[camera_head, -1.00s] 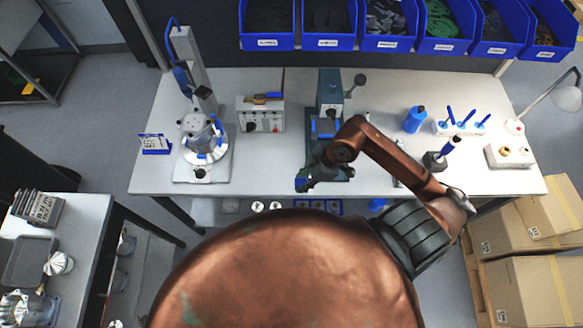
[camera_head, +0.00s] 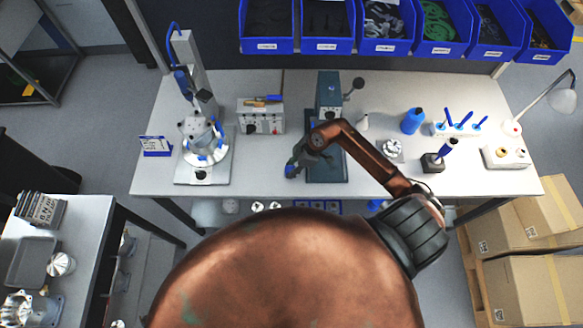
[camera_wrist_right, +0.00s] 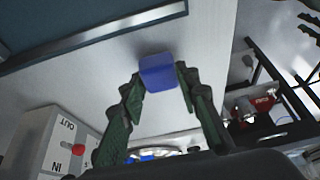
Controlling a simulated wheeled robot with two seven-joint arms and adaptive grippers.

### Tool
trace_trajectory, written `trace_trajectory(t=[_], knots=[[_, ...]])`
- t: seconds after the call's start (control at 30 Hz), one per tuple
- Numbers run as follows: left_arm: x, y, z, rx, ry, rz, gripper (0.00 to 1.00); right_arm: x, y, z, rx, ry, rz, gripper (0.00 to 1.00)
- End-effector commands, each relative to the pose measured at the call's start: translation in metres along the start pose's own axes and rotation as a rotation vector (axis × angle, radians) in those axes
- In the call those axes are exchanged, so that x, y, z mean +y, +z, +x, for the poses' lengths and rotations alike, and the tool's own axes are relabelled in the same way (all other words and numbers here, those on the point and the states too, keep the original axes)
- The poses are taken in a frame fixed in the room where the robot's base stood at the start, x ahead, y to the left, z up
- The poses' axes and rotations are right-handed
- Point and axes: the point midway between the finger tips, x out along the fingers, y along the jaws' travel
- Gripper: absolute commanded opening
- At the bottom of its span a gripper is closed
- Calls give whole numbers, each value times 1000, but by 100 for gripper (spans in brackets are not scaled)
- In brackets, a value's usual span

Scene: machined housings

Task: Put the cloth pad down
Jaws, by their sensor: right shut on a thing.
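The cloth pad (camera_wrist_right: 158,71) is a small blue block in the right wrist view, between the fingertips of my right gripper (camera_wrist_right: 157,80). The gripper's green-lined fingers are shut on it. In the head view my right gripper (camera_head: 292,169) is over the front middle of the white bench, just left of the press base. The pad is hardly visible there, and I cannot tell its height above the bench. My left gripper is not in view.
A white box (camera_head: 261,119) with tools on top is behind left, and a fixture with a metal housing (camera_head: 204,145) farther left. A blue bottle (camera_head: 413,121) stands right. The bench front left of my gripper is clear.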

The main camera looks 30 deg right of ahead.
Motion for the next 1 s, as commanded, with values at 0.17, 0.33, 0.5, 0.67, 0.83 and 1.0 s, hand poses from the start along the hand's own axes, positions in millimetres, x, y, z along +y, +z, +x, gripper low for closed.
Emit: trace_trajectory(t=[0.17, 0.33, 0.5, 0.67, 0.83, 1.0], knots=[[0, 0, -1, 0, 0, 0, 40, 0, 1, 3, 1, 1, 0, 3], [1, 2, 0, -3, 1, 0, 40, 0, 1, 4, 1, 1, 0, 3], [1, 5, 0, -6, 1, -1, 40, 0, 2, 5, 1, 1, 1, 36], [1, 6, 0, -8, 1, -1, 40, 0, 2, 5, 1, 1, 0, 47], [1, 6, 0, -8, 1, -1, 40, 0, 2, 5, 1, 1, 0, 47], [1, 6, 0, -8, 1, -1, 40, 0, 1, 1, 1, 2, -1, 47]])
